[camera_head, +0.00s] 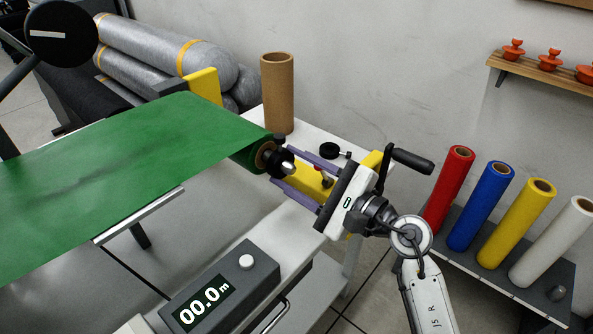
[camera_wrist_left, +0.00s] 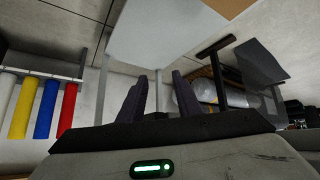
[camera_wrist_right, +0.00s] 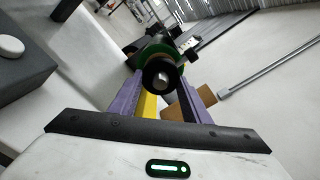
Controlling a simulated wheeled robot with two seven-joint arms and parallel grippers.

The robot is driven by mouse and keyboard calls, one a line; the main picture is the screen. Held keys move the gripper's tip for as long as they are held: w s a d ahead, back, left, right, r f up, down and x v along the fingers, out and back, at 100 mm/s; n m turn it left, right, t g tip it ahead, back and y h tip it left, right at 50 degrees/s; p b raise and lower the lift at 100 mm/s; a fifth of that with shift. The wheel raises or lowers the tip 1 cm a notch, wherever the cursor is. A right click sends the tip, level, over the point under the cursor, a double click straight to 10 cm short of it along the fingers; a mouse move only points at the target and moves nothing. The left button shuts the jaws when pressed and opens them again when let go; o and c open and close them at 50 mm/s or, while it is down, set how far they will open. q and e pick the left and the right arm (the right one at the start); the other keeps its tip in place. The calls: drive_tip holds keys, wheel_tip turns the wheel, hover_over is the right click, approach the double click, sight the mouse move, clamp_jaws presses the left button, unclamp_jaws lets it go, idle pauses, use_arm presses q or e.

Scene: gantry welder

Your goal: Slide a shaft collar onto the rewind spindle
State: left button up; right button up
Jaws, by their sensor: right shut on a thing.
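My right gripper (camera_head: 281,167) is at the end of the green roll, its purple fingers shut on a black shaft collar (camera_wrist_right: 160,76). The silver end of the rewind spindle (camera_wrist_right: 161,81) shows in the collar's bore, so the collar appears to be around the spindle tip. In the head view the spindle end (camera_head: 287,166) is partly between the fingers. How far the collar sits from the roll core is hard to tell. My left gripper (camera_wrist_left: 158,82) shows only in its own wrist view, with its fingers apart and nothing between them.
A brown core tube (camera_head: 277,95) stands on the white table behind. A yellow block (camera_head: 305,180) lies beneath my right fingers. A counter box (camera_head: 220,290) sits in front. Coloured rolls (camera_head: 485,205) stand at right.

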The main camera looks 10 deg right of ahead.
drive_tip(key=shift+x, duration=1.05)
drive_tip(key=o, duration=1.2)
drive_tip(key=shift+s, duration=0.1)
